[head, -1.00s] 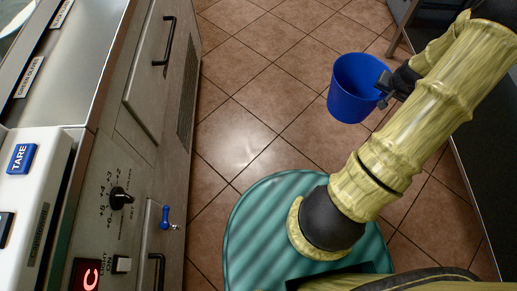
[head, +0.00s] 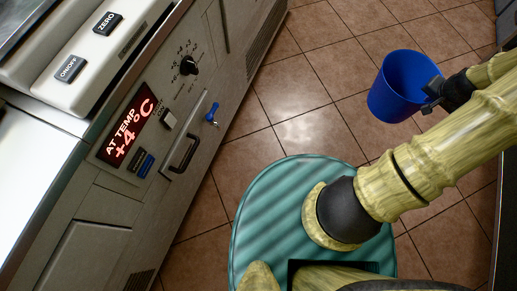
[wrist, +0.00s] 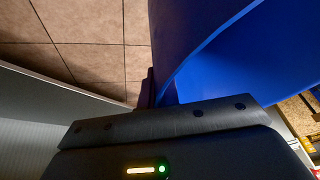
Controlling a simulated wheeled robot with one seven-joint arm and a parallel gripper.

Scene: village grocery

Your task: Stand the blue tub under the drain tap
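The blue tub (head: 398,88) is upright and held out over the tiled floor at the right of the head view. My gripper (head: 432,92) is shut on the near right side of its wall. In the wrist view the blue tub (wrist: 215,45) fills the upper right, its wall between the dark fingers. The drain tap (head: 212,114), with a blue handle, sticks out from the counter front at the left, well apart from the tub. The tub's inside bottom is hidden.
The counter front carries a black knob (head: 188,66), a red temperature display (head: 127,138) and a drawer handle (head: 183,154). A scale (head: 90,55) stands on top. The tiled floor (head: 300,90) between counter and tub is clear. A dark edge runs along the far right.

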